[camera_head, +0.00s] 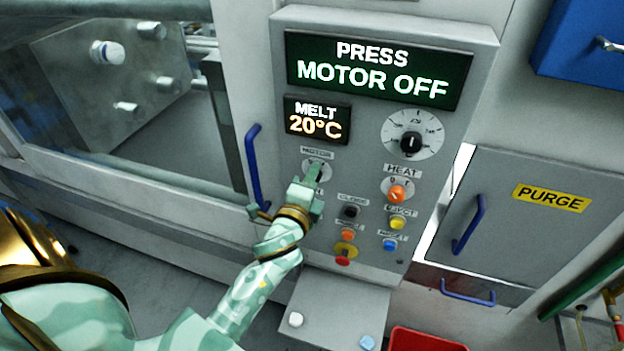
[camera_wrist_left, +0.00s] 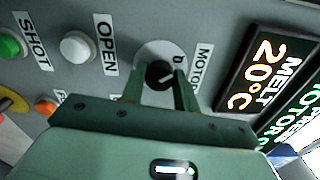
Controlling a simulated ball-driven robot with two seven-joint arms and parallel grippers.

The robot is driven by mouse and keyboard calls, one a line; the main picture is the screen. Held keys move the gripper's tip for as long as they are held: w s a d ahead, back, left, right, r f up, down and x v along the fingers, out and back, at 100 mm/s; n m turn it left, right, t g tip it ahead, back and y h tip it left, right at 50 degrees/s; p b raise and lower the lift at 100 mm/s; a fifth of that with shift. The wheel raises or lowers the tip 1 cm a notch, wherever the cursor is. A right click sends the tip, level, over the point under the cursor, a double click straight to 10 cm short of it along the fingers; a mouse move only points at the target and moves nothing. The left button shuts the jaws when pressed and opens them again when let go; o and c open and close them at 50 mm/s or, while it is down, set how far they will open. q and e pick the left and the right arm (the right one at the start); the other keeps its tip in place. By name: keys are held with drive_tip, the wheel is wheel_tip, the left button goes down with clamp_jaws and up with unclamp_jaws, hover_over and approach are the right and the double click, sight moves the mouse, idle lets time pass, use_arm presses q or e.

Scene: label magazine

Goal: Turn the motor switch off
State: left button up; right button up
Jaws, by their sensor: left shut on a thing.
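The motor switch is a round pale dial with a black knob (camera_wrist_left: 159,73), under the MOTOR label in the left wrist view. In the head view its dial (camera_head: 325,171) shows only in part behind my left gripper (camera_head: 311,180). In the left wrist view my left gripper (camera_wrist_left: 160,88) has one finger on each side of the knob and is shut on it. The knob's white mark is small and partly covered, so its exact setting is hard to read. The upper display (camera_head: 372,70) reads PRESS MOTOR OFF. My right gripper is not in view.
Below are the HEAT knob (camera_head: 397,193), a black button (camera_head: 350,211) and several coloured buttons. A blue handle (camera_head: 254,165) stands left of the panel. The PURGE door (camera_head: 520,225) is at the right. A red bin (camera_head: 425,340) sits below.

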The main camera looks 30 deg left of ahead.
use_arm(q)
drive_tip(key=shift+f, duration=0.1)
drive_tip(key=o, duration=1)
drive_tip(key=shift+c, duration=0.2)
drive_tip(key=b+v, duration=0.4)
drive_tip(key=v, duration=1.2)
drive_tip(key=shift+s, duration=0.2)
drive_tip(key=shift+f, duration=0.1)
